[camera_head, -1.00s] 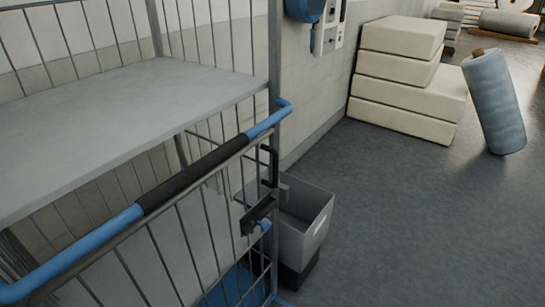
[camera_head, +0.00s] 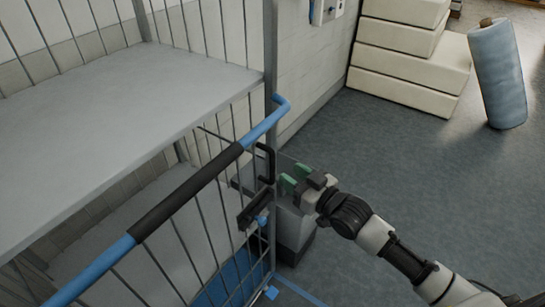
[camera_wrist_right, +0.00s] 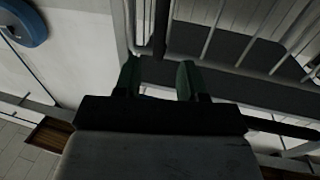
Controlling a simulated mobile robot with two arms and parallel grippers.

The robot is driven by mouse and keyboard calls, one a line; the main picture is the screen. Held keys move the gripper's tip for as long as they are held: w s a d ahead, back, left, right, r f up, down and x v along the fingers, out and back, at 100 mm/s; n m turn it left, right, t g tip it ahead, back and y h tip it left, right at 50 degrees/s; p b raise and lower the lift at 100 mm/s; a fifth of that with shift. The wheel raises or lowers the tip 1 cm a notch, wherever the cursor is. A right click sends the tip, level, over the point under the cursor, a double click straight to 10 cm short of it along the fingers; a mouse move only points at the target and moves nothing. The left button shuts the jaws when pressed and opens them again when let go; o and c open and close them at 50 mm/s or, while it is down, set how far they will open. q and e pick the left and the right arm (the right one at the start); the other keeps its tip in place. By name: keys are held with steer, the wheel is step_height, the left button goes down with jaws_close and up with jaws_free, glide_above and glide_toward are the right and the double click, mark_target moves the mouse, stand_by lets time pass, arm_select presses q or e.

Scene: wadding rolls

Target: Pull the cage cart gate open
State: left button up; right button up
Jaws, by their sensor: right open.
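The cage cart gate (camera_head: 200,210) is a grey wire panel across the cart's front. A blue rail with a black sleeve (camera_head: 185,191) runs along its top. A black pull handle (camera_head: 268,165) and a dark latch block (camera_head: 254,211) sit at its right end, by the cart's post. My right gripper (camera_head: 288,180) is open just right of the black handle, its green fingertips pointing at it and nothing between them. In the right wrist view the open fingers (camera_wrist_right: 160,80) face a dark vertical bar (camera_wrist_right: 158,42). My left gripper is not in view.
A grey bin (camera_head: 294,228) stands on the floor behind my right gripper. A cart shelf (camera_head: 120,105) is at left. Stacked cream foam blocks (camera_head: 410,65) and a blue roll (camera_head: 497,75) stand farther back. The floor at right is clear.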

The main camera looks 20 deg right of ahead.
mark_target(274, 162)
steer(key=p+x, duration=0.1)
steer(key=x, duration=0.6)
steer(key=shift+w, duration=0.35)
jaws_close()
